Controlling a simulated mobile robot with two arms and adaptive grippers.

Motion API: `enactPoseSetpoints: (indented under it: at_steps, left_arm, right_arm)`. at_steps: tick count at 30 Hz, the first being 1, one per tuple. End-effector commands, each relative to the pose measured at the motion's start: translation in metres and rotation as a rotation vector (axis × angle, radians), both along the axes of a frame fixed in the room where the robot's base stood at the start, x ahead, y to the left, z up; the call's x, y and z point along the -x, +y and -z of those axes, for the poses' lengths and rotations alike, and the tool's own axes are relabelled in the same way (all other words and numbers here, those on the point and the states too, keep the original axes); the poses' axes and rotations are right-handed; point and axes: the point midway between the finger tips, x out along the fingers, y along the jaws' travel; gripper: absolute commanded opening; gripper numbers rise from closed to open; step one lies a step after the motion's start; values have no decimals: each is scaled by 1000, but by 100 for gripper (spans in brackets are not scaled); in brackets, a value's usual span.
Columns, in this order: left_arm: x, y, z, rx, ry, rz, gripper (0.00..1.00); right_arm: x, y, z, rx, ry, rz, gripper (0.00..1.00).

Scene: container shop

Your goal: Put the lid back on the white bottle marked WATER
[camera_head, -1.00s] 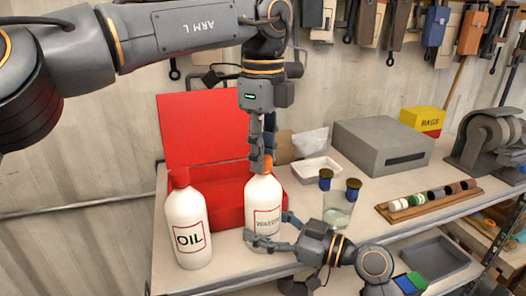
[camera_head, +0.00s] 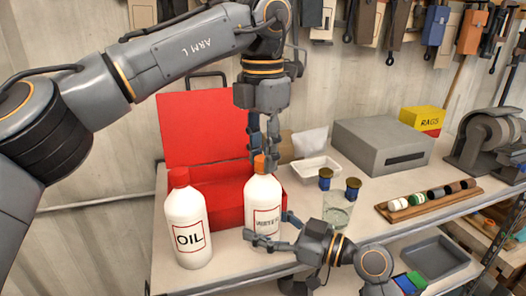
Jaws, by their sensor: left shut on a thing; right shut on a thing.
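A white bottle (camera_head: 263,195) with a label too blurred to read surely stands upright near the bench's front edge. An orange lid (camera_head: 259,164) sits at the top of its neck; I cannot tell whether it is fully seated. My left gripper (camera_head: 261,150) points straight down from above and is shut on the orange lid. My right gripper (camera_head: 270,232) comes in from the lower right and is shut around the lower body of this bottle. A second white bottle marked OIL (camera_head: 187,222), with a red lid, stands to the left.
An open red box (camera_head: 210,192) stands right behind the bottles. A glass (camera_head: 338,209) and two small dark-lidded jars (camera_head: 325,179) are to the right. Farther right are a wooden rack of rolls (camera_head: 428,200) and a grey box (camera_head: 382,144).

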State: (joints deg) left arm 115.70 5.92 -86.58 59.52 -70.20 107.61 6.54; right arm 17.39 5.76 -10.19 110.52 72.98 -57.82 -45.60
Motion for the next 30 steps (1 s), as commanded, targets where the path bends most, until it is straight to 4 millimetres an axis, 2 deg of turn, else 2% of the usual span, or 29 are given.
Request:
enactPoseSetpoints:
  at_steps: [9,15,17,21,22,24,25,30]
  left_arm:
    - [0,0,1,1,2,639,0]
    - [0,0,1,1,1,998,0]
    - [0,0,1,0,0,1058,0]
    - [0,0,1,0,0,1048,0]
    - [0,0,1,0,0,1047,34]
    - [0,0,1,0,0,1046,48]
    - [0,0,1,0,0,1046,50]
    - [0,0,1,0,0,1045,50]
  right_arm:
    - [0,0,1,0,1,0,0]
    - [0,0,1,0,1,0,0]
    - [0,0,1,0,1,0,0]
    - [0,0,1,0,1,1,0]
    - [0,0,1,0,1,1,0]
    - [0,0,1,0,1,1,0]
    - [0,0,1,0,1,1,0]
    - [0,0,1,0,1,0,0]
